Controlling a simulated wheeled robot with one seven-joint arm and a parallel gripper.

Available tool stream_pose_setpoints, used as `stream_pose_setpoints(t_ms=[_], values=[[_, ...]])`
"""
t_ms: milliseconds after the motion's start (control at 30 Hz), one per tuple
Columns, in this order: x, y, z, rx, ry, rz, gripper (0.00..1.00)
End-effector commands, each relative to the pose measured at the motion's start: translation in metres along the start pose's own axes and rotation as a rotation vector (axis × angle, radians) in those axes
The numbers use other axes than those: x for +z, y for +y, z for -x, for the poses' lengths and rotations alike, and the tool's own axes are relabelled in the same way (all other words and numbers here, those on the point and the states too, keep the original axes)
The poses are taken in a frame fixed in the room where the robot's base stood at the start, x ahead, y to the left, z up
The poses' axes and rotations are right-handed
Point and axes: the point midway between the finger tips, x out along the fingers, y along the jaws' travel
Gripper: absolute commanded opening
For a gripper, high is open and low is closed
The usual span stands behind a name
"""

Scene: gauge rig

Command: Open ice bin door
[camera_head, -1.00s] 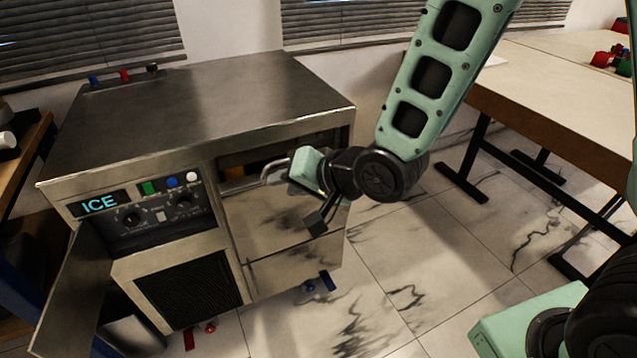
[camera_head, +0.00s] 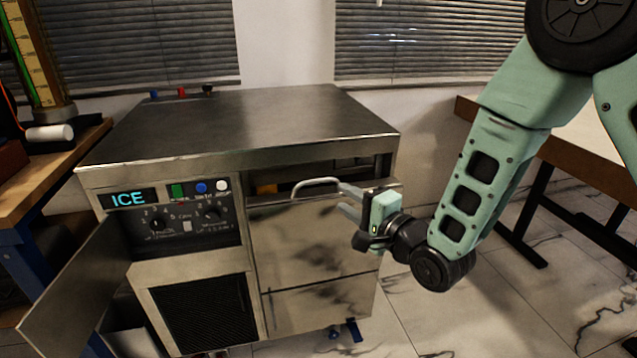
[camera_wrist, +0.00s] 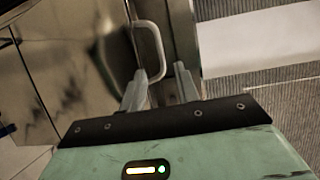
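The ice machine (camera_head: 245,125) is a steel cabinet with a lit ICE panel. Its ice bin door (camera_head: 300,240) is the steel front panel on the right, with a dark gap showing above its top edge. A bent bar handle (camera_head: 315,182) stands at that edge. My gripper (camera_head: 343,199) is at the handle's right end, its two fingers apart. In the wrist view, the handle (camera_wrist: 157,42) reaches down toward the left finger of my gripper (camera_wrist: 160,85), and the space between the fingers looks empty. Whether finger and handle touch is unclear.
A side panel (camera_head: 75,285) hangs open at the machine's lower left. A wooden bench (camera_head: 60,160) with a white cylinder (camera_head: 50,132) stands at the left. A table (camera_head: 600,150) stands behind my arm at the right.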

Motion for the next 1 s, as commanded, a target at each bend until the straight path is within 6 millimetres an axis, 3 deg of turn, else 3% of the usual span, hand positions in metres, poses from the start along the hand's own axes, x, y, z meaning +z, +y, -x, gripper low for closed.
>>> stream_pose_setpoints(t_ms=[300, 500, 700, 967, 1000], values=[[0.001, 0.001, -0.066, -0.001, -0.001, 0.001, 0.32], [0.000, 0.001, -0.093, 0.000, 0.000, 0.001, 0.32], [0.000, 0.000, -0.104, 0.001, 0.000, 0.000, 0.32], [0.000, 0.000, -0.105, 0.001, 0.000, 0.000, 0.32], [0.000, 0.000, -0.105, 0.001, 0.001, 0.000, 0.20]])
